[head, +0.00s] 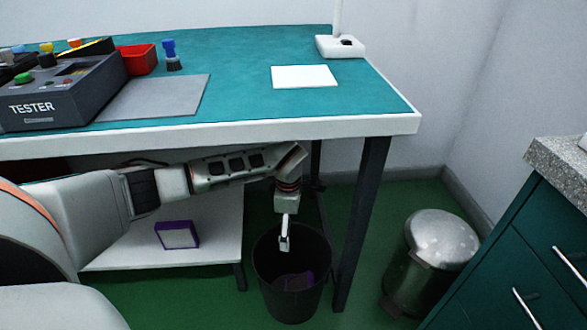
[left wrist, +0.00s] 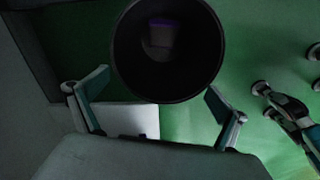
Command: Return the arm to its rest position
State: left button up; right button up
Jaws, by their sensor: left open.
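My left arm reaches in from the left below the table top in the head view. My left gripper (head: 285,238) points down over the mouth of a black bin (head: 266,285). In the left wrist view, my left gripper (left wrist: 158,82) has its two fingers spread wide apart with nothing between them. The bin (left wrist: 124,70) lies beyond the fingertips there. A dark purple-edged item (head: 297,281) lies inside the bin, and it also shows in the left wrist view (left wrist: 164,33).
The teal table (head: 235,75) is above my arm, with a tester (head: 60,95), red box (head: 138,59) and white sheet (head: 304,76). A purple-and-white box (head: 177,235) sits on the low shelf (head: 115,260). A metal pedal bin (head: 433,255) and cabinet (head: 535,240) stand right.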

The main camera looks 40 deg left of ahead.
pick_arm(q)
notch_tip(320, 180, up, 2)
jog(key=shift+r, duration=0.15)
dwell(0.5)
